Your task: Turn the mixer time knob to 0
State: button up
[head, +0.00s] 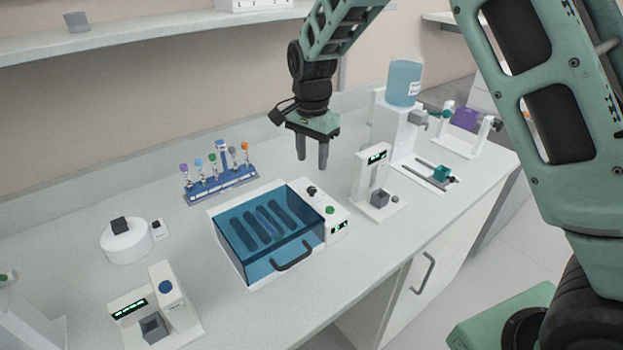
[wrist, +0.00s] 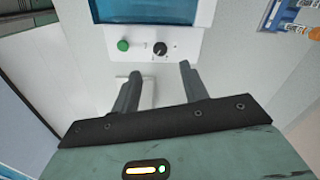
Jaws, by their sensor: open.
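The mixer (head: 217,226) is a white box with a clear blue lid and a dark handle, in the middle of the bench. Its right-hand panel carries a black knob (head: 311,191), a green button (head: 330,210) and small lit displays (head: 340,226). In the wrist view the black knob (wrist: 160,49) is right of the green button (wrist: 123,45); its dial marks are too small to read. My gripper (head: 312,162) hangs fingers down above the panel's far end, apart from the knob. Its fingers (wrist: 160,72) are open and empty, with the knob ahead between their lines.
A small white device with a display (head: 374,156) stands right of the mixer. A blue rack (head: 222,185) of several capped tubes is behind left. A round white device (head: 126,243) and a scale-like device (head: 160,315) stand at left. A water-bottle dispenser (head: 405,83) is back right.

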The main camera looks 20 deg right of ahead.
aim_at(312, 189)
notch_tip(312, 189, down, 8)
jog(key=shift+f+p, duration=0.1)
jog(key=shift+p, duration=0.65)
grip_shut()
